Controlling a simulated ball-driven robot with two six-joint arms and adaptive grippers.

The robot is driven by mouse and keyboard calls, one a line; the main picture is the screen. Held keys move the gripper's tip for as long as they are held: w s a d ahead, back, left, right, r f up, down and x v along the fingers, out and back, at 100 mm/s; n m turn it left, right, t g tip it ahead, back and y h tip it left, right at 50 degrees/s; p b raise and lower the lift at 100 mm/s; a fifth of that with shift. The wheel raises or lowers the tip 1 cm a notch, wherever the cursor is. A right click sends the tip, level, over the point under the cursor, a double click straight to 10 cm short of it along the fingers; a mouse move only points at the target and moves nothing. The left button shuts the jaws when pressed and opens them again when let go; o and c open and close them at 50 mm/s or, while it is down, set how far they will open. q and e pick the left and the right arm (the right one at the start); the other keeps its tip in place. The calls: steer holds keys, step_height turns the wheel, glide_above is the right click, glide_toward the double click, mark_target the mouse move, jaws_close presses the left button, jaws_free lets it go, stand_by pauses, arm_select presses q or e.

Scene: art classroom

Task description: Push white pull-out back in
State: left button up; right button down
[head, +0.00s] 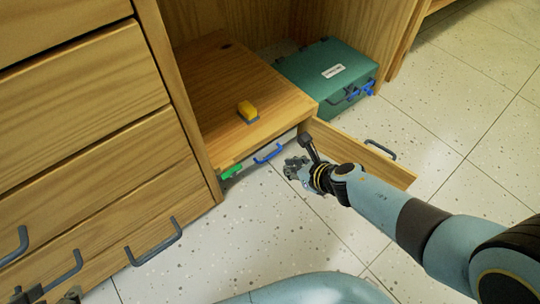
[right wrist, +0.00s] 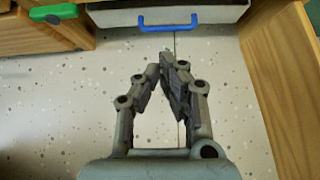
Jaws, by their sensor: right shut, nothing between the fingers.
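The white pull-out (head: 287,143) sits low under a wooden top, its pale front facing me, with a blue handle (head: 268,153). In the right wrist view, the white front (right wrist: 110,16) and blue handle (right wrist: 198,17) lie at the top, beyond the fingertips. How far it stands out is hard to tell. My right gripper (head: 292,167) is shut and empty, low over the floor in front of the pull-out; its fingertips (right wrist: 167,65) appear apart from the handle. Dark tips at the lower left edge look like my left gripper (head: 46,296), mostly cut off.
An open wooden door (head: 355,150) with a dark handle stands right of my right gripper. A yellow block (head: 247,110) rests on the wooden top (head: 215,85). A green case (head: 325,65) lies behind. A drawer cabinet (head: 90,80) stands left. A green handle (head: 230,172) is beside the pull-out.

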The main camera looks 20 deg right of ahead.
steer(key=w+f+b, duration=0.1)
steer(key=f, duration=0.1)
arm_select(q)
steer(key=w+d+r+m+t+h+b, duration=0.1)
steer(key=w+r+t+b, duration=0.3)
steer(key=t, duration=0.5)
steer(key=shift+w+d+r+t, duration=0.3)
steer(key=shift+w+r+t, duration=0.1)
steer(key=shift+w+r, duration=0.8)
arm_select(e)
glide_toward(263, 153)
steer(key=shift+x, duration=2.6)
steer(key=shift+a, duration=0.1)
